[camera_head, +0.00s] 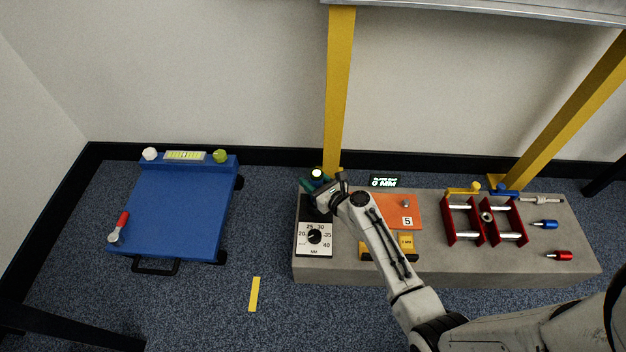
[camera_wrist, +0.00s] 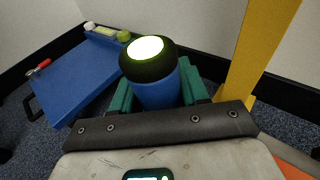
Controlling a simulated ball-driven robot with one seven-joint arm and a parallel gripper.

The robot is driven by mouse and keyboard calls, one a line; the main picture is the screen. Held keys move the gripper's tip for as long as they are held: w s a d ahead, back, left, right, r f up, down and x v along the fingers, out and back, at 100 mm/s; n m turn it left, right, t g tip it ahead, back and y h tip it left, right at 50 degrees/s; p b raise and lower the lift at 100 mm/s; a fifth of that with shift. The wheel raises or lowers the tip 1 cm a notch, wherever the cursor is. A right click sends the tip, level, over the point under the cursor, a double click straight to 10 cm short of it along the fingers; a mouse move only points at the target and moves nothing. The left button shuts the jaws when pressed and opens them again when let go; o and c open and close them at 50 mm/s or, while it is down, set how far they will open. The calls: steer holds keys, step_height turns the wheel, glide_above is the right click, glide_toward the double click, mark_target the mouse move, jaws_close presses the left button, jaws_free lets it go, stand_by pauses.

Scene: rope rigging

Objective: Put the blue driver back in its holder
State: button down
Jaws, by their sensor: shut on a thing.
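My gripper (camera_wrist: 157,98) has teal fingers and is shut on a blue driver (camera_wrist: 160,92) with a black cap and a glowing pale top. In the head view the lit driver (camera_head: 316,174) is at the left end of the grey bench, above the dial box, and my gripper (camera_head: 318,187) is around it. The driver looks roughly upright; its lower end is hidden by my gripper. I cannot tell whether it touches a holder below. A smaller blue-handled tool (camera_head: 544,224) lies at the bench's right.
The dial box (camera_head: 314,239) is on the grey bench (camera_head: 460,265), with an orange plate (camera_head: 425,212), red racks (camera_head: 463,222) and a red-handled tool (camera_head: 558,255) to the right. A yellow post (camera_head: 340,90) rises just behind my gripper. A blue cart (camera_head: 175,205) stands left, with free floor between.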

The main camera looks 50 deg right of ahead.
steer(key=shift+f+b, duration=0.3)
steer(key=shift+f, duration=0.05)
steer(key=c, duration=0.8)
jaws_free()
steer(key=shift+c, duration=0.2)
steer(key=o, duration=0.4)
steer(key=shift+c, duration=0.2)
steer(key=shift+f, duration=0.1)
steer(key=p+v, duration=0.3)
steer(key=v, duration=0.7)
steer(key=shift+s, duration=0.4)
